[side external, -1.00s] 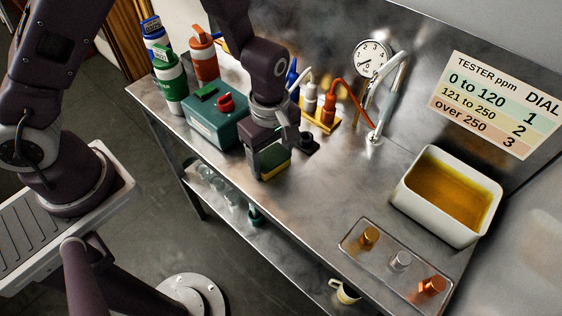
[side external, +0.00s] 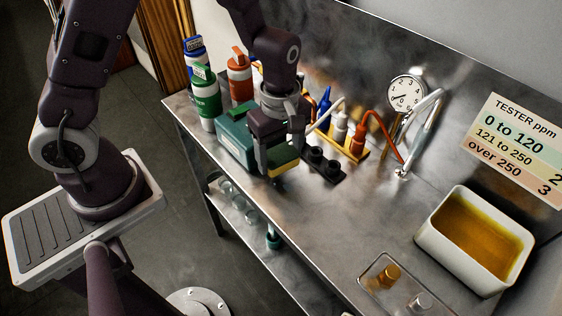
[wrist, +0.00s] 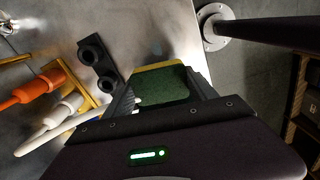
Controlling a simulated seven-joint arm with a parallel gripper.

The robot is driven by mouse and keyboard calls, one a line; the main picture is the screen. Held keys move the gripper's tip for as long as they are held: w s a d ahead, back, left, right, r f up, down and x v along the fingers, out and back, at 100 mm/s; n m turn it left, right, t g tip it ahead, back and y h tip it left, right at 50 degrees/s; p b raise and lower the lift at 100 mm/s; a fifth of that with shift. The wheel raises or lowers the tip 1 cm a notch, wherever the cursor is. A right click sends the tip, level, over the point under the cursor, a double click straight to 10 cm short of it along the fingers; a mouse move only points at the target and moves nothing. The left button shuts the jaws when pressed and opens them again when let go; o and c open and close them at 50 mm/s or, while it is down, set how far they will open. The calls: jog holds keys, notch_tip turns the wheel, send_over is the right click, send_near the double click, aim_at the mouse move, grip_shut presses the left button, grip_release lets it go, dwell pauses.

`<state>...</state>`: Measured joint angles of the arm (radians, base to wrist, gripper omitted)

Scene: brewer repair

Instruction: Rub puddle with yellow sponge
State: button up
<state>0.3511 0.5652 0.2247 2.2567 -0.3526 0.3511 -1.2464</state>
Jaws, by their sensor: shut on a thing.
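The yellow sponge (side external: 284,169) has a dark green pad on top. In the wrist view the sponge (wrist: 160,84) shows as a green face with a yellow edge between my two dark fingers. My gripper (side external: 278,157) is shut on it, low over the metal counter, beside the teal box. Whether the sponge touches the counter I cannot tell. I cannot make out a puddle on the shiny counter; the surface under the sponge and gripper is hidden.
The teal box (side external: 235,137) stands left of my gripper, and a black two-hole holder (side external: 323,165) stands close on the right. Bottles (side external: 240,75) stand behind. A yellow rack (side external: 351,148) holds tubed probes. A white basin (side external: 440,246) is at right.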

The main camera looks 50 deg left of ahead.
jog(key=shift+r, duration=2)
jog(key=d, duration=0.7)
notch_tip(320, 180, up, 2)
jog(key=n, duration=0.2)
send_over(325, 232)
notch_tip(325, 232, down, 10)
jog(key=shift+r, duration=0.1)
jog(key=shift+f, duration=0.2)
jog(key=o, duration=1.4)
jog(key=shift+o, duration=0.2)
